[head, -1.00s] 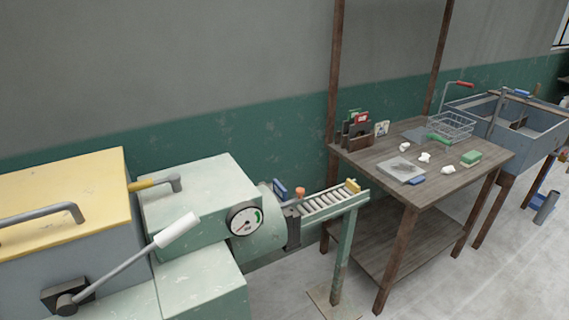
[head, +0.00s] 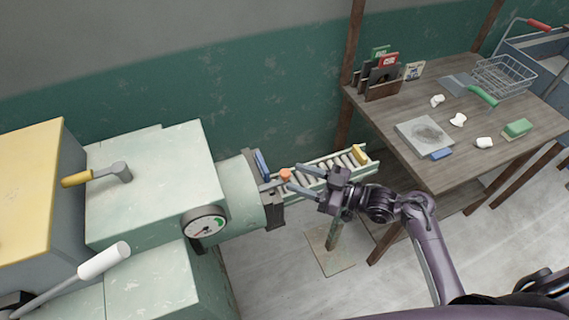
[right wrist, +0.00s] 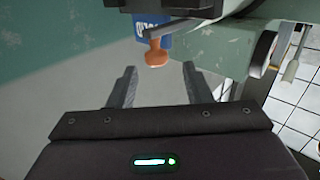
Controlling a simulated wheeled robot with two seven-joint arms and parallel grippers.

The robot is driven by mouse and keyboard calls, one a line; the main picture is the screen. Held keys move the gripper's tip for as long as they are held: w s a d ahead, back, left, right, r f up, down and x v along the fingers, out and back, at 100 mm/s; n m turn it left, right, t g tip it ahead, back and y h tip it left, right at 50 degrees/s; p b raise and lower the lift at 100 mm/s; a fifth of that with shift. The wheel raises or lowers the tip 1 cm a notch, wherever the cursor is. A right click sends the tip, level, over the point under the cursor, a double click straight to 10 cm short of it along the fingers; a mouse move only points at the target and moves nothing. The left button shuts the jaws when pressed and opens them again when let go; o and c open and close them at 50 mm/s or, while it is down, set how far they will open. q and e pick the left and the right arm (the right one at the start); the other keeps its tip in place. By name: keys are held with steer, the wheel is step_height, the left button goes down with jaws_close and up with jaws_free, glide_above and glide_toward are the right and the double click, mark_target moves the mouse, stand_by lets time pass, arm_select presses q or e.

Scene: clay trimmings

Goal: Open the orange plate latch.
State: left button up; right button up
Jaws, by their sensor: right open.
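The orange plate latch (head: 285,174) is a small orange knob at the end plate of the pale green machine barrel, beside a blue tag. In the right wrist view the orange latch (right wrist: 156,52) hangs just beyond and between the two fingertips, in front of the blue tag (right wrist: 150,28). My right gripper (head: 291,182) is open, its fingers pointing left toward the latch. In the right wrist view the right gripper (right wrist: 157,72) is empty, with a gap between its fingers and the latch. I cannot tell from the head view if a finger touches it. My left gripper is not in view.
The roller conveyor (head: 325,172) with a yellow block at its end lies behind my right gripper. The wooden table (head: 400,172) at right holds a wire basket, a grey slab and several white lumps. A gauge (head: 204,224) and lever (head: 104,260) are on the machine's front.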

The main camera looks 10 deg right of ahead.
mark_target(286, 172)
steer(key=x, duration=0.4)
steer(key=shift+w+d+p, duration=0.1)
steer(key=shift+w+p, duration=0.1)
steer(key=shift+p, duration=0.2)
steer(key=shift+w+f, duration=0.1)
steer(key=shift+w, duration=0.05)
steer(key=shift+a, duration=0.3)
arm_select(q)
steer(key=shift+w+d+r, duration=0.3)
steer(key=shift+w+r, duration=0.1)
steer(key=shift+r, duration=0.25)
arm_select(e)
jaws_close()
